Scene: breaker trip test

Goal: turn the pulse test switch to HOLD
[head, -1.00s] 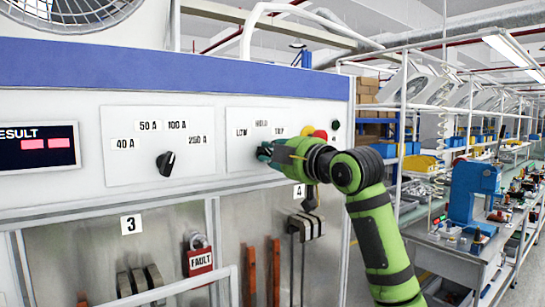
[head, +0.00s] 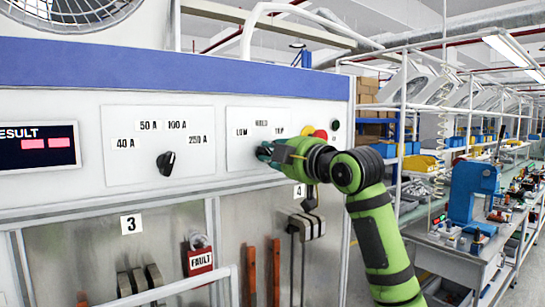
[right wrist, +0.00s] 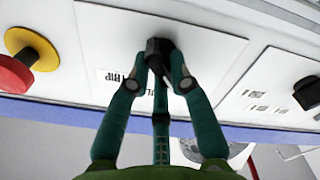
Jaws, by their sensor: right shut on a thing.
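The pulse test switch is a black knob (right wrist: 158,48) on a white plate (head: 240,125) labelled LOW, HOLD and TRIP. The right wrist view shows my right gripper (right wrist: 160,78) shut on the knob, its green fingers around it. In the head view my right gripper (head: 268,152) meets the plate below the HOLD label (head: 262,123) and hides the knob. I cannot tell which label the knob's pointer faces. My left gripper is not in view.
A current selector knob (head: 166,163) sits on the plate to the left. A red button on a yellow base (right wrist: 15,75) is close beside the switch. A red FAULT padlock tag (head: 200,260) hangs below. A workbench (head: 450,245) stands at the right.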

